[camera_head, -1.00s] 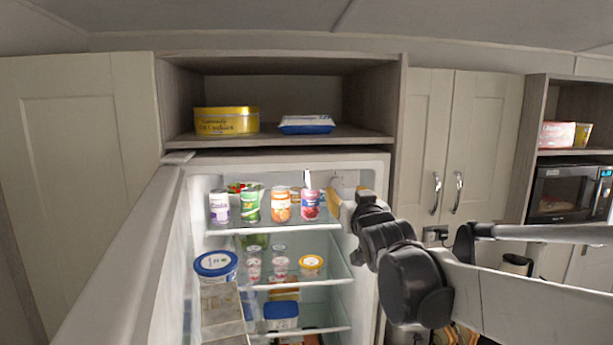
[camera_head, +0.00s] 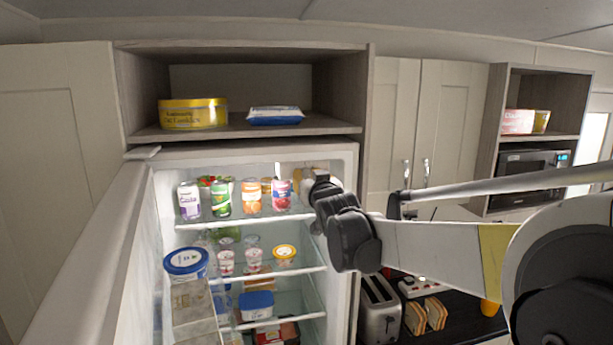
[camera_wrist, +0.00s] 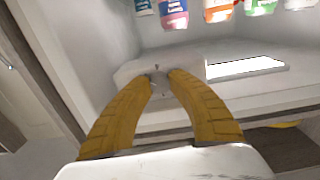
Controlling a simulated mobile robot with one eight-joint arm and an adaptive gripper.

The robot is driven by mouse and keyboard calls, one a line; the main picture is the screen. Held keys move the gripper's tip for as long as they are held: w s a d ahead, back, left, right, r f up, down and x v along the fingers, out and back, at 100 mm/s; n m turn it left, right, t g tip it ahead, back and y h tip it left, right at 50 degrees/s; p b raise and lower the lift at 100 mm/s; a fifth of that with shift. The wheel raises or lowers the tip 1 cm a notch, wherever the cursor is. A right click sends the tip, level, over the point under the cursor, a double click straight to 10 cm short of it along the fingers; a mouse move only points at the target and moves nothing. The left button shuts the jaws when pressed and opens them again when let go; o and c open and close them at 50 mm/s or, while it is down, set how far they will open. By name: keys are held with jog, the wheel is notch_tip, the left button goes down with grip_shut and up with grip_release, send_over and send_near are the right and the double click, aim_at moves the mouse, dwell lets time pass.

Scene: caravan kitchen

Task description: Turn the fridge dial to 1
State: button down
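The open fridge (camera_head: 342,250) stands in the middle of the head view. In the wrist view, a pale housing (camera_wrist: 125,70) sits on the fridge's inner wall, beside a bright light strip (camera_wrist: 245,67). The small grey fridge dial (camera_wrist: 160,82) is on this housing, partly covered by my fingers. My gripper (camera_wrist: 163,75) has its two yellow fingertips on either side of the dial, with a narrow gap between them. I cannot tell whether they press on it. The dial's numbers and setting are not readable. In the head view, my wrist largely hides the housing.
Cans (camera_head: 251,197) stand on the top fridge shelf, close to my gripper. Lower shelves (camera_head: 270,272) hold tubs and jars. The open fridge door (camera_head: 100,270) is at left. A toaster (camera_head: 380,308) stands on the counter at right, below my arm.

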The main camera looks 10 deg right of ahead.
jog(key=shift+n, duration=0.3)
jog(key=n+b, duration=0.1)
jog(key=n, duration=0.1)
jog(key=shift+f+n, duration=0.1)
jog(key=shift+n, duration=0.3)
jog(key=shift+n+b, duration=0.75)
jog(key=shift+n, duration=1.25)
jog(key=c, duration=1.2)
grip_release()
jog(key=shift+o, duration=0.2)
